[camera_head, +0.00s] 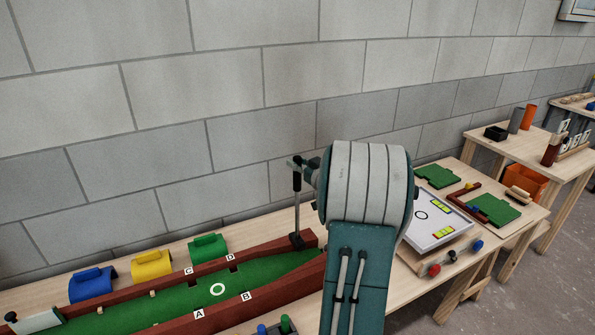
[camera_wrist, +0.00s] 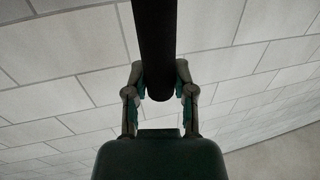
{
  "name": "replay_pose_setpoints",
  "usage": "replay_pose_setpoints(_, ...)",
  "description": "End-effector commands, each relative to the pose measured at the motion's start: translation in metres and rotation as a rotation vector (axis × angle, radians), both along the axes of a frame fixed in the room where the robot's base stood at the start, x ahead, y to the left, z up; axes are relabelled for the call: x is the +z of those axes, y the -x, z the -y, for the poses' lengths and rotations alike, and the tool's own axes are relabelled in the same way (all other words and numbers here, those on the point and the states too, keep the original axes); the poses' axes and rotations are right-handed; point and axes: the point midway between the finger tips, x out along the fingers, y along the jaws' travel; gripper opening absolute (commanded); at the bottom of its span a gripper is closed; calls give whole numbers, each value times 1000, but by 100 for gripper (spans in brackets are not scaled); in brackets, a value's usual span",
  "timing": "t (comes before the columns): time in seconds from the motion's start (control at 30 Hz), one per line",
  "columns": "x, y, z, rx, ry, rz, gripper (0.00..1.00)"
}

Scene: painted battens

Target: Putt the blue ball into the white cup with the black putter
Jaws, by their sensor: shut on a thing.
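The black putter (camera_head: 297,182) hangs upright, its dark head low at the right part of the lane, close to the rear batten. I cannot tell whether the head touches anything. My gripper (camera_head: 300,162) is shut on the top of its handle and partly hidden by my arm. In the wrist view the dark handle (camera_wrist: 155,45) runs between both fingers of my gripper (camera_wrist: 160,82). A white ring (camera_head: 218,290) lies on the green lane (camera_head: 180,301); I cannot tell if it is the cup. I cannot make out the blue ball for certain; my arm hides part of the bench.
Red-brown battens (camera_head: 145,275) with letter tags edge the lane. Blue (camera_head: 92,285), yellow (camera_head: 152,264) and green (camera_head: 208,248) blocks stand behind it. Blue and green pegs (camera_head: 286,325) stand in front. A white-topped board (camera_head: 436,216) lies at right. A block wall is behind.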

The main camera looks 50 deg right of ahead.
Motion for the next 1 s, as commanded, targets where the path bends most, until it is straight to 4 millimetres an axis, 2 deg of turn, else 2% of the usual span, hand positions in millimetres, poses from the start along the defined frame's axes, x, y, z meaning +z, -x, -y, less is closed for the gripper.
replay_pose_setpoints(0.5, 44, 0, 0, -1, 3, 1, 0)
replay_pose_setpoints(1.0, 46, 0, 0, -1, 1, 2, 0)
